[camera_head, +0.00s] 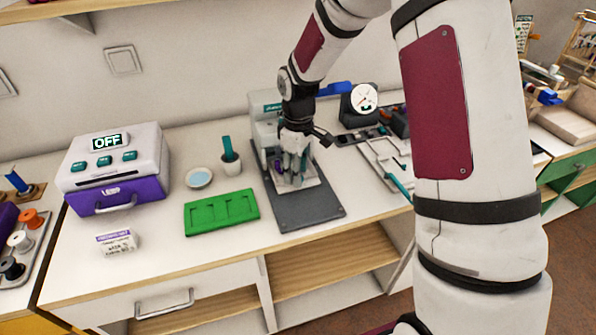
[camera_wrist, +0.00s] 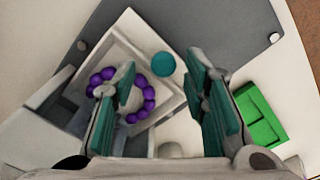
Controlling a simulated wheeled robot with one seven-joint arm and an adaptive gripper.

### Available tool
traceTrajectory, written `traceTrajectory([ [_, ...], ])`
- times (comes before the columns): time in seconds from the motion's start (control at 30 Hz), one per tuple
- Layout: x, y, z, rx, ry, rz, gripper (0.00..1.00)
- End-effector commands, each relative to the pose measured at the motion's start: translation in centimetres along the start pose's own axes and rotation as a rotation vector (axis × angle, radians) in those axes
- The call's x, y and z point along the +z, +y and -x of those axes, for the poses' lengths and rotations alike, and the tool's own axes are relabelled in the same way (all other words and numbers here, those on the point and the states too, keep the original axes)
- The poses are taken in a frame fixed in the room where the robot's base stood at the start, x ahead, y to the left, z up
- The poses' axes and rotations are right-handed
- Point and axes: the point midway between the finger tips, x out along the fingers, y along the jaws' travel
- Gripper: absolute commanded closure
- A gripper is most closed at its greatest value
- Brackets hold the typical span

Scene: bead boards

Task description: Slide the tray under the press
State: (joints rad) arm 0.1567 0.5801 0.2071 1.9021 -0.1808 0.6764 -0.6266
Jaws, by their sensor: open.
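The white square tray (camera_wrist: 118,45) lies on the dark grey base plate of the press (camera_head: 308,212). A ring of purple beads (camera_wrist: 150,92) sits on the tray, and a teal round knob (camera_wrist: 163,64) stands near its edge. In the head view the tray (camera_head: 311,179) is partly hidden by my gripper. My gripper (camera_head: 296,172) points down over the tray with its teal fingers apart. In the wrist view the knob lies between the open fingertips (camera_wrist: 163,70); I cannot tell whether they touch it. The press's upright body (camera_head: 264,131) stands just behind my gripper.
A green compartment tray (camera_head: 221,212) lies left of the press. A dial gauge (camera_head: 364,97) and a white tool tray (camera_head: 382,155) are to the right.

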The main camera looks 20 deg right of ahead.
Motion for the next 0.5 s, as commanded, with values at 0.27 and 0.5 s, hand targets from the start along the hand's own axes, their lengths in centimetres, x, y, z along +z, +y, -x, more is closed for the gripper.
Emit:
traceTrajectory([
  [0.27, -0.1, 0.1, 5.3, 0.005, 0.005, 0.000, 0.60],
  [0.5, -0.1, 0.1, 9.5, 0.004, 0.004, 0.001, 0.60],
])
